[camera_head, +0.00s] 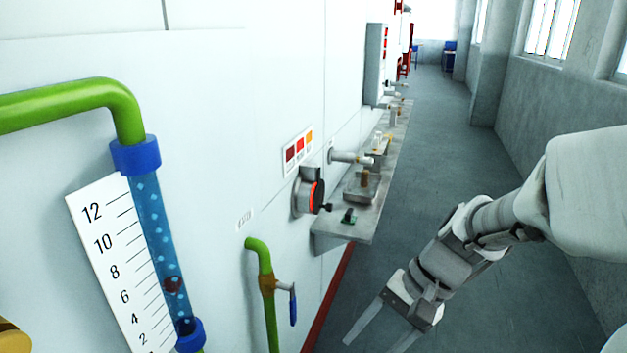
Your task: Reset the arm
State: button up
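My arm reaches in from the right edge of the head view, and its links slope down and to the left. My gripper (384,339) is at the lower middle of the view, over the grey floor. Its two pale fingers point down and to the left and stand apart, with nothing visible between them. The gripper is clear of the wall and of the shelf in the picture. The tip of the right finger is cut off or nearly so by the bottom edge.
On the left are a flowmeter tube (154,240), a numbered scale (112,255) and a green pipe with a blue-handled valve (292,305). A metal shelf (335,228) with small fittings juts from the white wall. The grey corridor floor (430,130) is free further back.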

jog(key=s+d+r+n+t+h+p, duration=0.1)
jog(key=s+d+r+n+t+h, duration=0.1)
jog(key=r, duration=0.3)
jog(key=s+d+r+n+t+h+p, duration=0.1)
jog(key=s+d+r+n+t+h, duration=0.2)
jog(key=r, duration=0.3)
jog(key=shift+s+r+n+t+h, duration=0.2)
jog(key=shift+s+n+t+h, duration=0.2)
jog(key=shift+s+n+t, duration=0.25)
jog(key=shift+d+r, duration=0.1)
jog(key=shift+r, duration=0.1)
jog(key=shift+c, duration=0.8)
jog(key=shift+n, duration=0.25)
